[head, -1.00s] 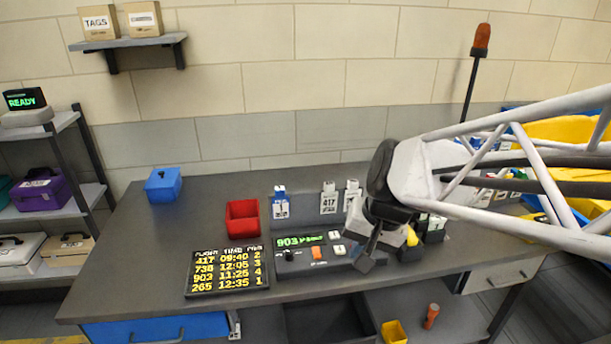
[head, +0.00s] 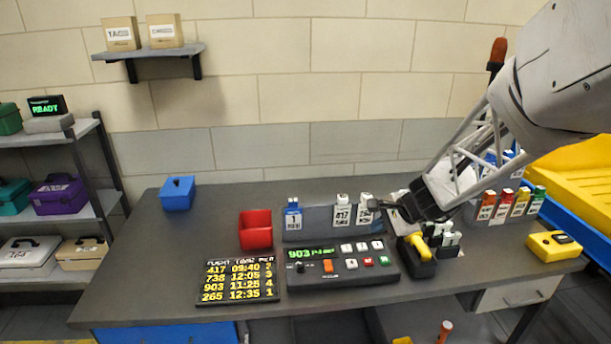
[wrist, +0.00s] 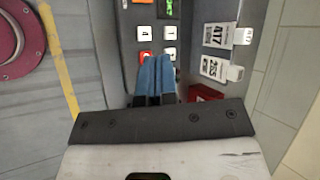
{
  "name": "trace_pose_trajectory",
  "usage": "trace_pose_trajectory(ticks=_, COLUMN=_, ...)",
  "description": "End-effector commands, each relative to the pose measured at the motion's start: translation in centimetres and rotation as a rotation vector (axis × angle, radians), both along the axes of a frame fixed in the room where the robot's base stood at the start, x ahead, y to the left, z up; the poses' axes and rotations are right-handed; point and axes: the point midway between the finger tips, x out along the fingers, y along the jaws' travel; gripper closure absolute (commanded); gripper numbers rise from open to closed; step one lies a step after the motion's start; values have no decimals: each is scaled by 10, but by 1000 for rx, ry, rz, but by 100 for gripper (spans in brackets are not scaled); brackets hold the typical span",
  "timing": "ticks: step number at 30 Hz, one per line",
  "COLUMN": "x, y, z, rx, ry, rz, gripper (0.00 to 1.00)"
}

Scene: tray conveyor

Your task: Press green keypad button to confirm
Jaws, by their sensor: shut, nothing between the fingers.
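The dark keypad unit (head: 342,276) lies on the grey bench, its display (head: 308,254) reading 903 in green. The green button (head: 386,260) is at the right end of its lower row, beside a red button (head: 368,261). My gripper (head: 374,204) is shut and empty, above and behind the keypad's right side, near the hanging tags. In the wrist view the blue-grey fingertips (wrist: 155,62) are together over the button area. White keys (wrist: 170,33) and a red key (wrist: 144,57) show past them; the green button is not visible there.
Tags (head: 342,215) stand on a rack behind the keypad. A black holder with a yellow-handled tool (head: 419,247) stands close to its right. A flight board (head: 238,281) and red bin (head: 256,230) are at left.

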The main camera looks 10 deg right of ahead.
Motion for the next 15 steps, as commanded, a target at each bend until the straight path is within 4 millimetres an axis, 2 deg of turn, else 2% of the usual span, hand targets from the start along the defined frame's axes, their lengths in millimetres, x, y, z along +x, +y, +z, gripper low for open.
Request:
trace_pose_trajectory(ticks=6, x=32, y=-33, z=-26, rx=100, ry=24, rz=-168, gripper=100)
trace_pose_trajectory(ticks=15, x=53, y=-58, z=-44, rx=169, ry=38, rz=-289, gripper=100)
